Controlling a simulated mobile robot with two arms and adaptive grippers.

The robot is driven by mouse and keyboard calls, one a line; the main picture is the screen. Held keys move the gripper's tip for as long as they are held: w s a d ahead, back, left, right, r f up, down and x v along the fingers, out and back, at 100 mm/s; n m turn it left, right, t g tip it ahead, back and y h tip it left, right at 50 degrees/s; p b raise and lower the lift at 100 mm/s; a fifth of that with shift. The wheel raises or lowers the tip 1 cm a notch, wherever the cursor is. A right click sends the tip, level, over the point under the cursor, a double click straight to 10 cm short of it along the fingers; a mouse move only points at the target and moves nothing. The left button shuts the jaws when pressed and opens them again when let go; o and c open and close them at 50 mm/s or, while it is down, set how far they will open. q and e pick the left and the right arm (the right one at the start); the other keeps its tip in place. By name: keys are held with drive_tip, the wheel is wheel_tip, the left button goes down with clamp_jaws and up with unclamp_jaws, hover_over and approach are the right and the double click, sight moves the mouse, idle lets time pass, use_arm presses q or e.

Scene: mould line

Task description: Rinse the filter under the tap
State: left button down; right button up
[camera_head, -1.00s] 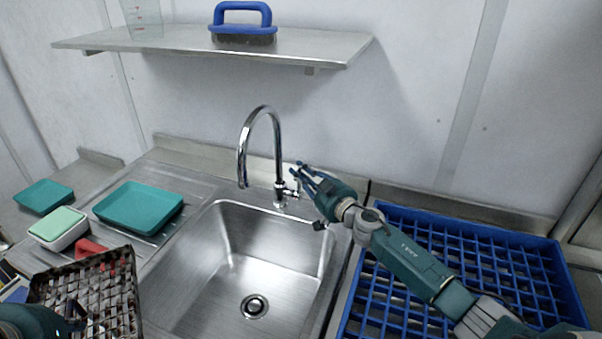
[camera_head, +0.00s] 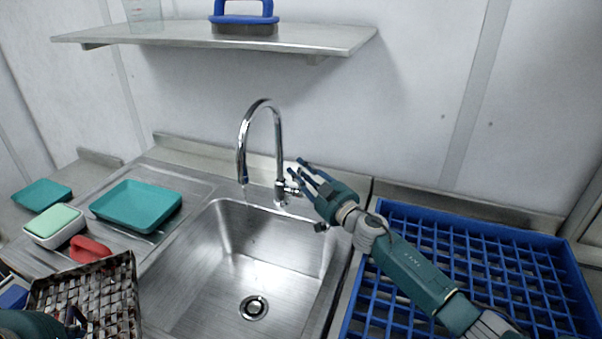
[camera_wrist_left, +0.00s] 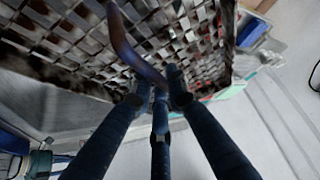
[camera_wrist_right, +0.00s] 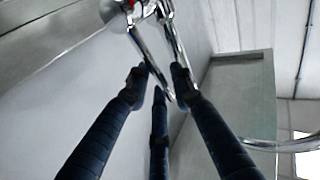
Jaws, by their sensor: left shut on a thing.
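The filter (camera_head: 90,295), a brownish metal lattice, is at the lower left of the head view, left of the sink (camera_head: 262,285). My left gripper (camera_wrist_left: 155,95) is shut on its curved dark handle (camera_wrist_left: 130,45); the gripper is mostly cut off in the head view. The chrome tap (camera_head: 262,108) arches over the sink, with a faint thin streak below its spout that may be water. My right gripper (camera_head: 303,178) is open at the tap's lever (camera_head: 291,188). In the right wrist view the lever (camera_wrist_right: 150,50) reaches between the spread fingers; contact is unclear.
A teal tray (camera_head: 137,205), a white tub with a green top (camera_head: 54,226) and a red-handled item (camera_head: 90,250) are on the left counter. A blue rack (camera_head: 470,265) is right of the sink. A shelf (camera_head: 190,36) holds a blue-handled brush (camera_head: 245,20). The basin is empty.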

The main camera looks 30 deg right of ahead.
drive_tip(key=shift+s, duration=0.1)
drive_tip(key=s+d, duration=0.1)
drive_tip(key=s, duration=0.6)
drive_tip(key=shift+f, duration=0.3)
drive_tip(key=shift+s, duration=0.1)
idle(0.5)
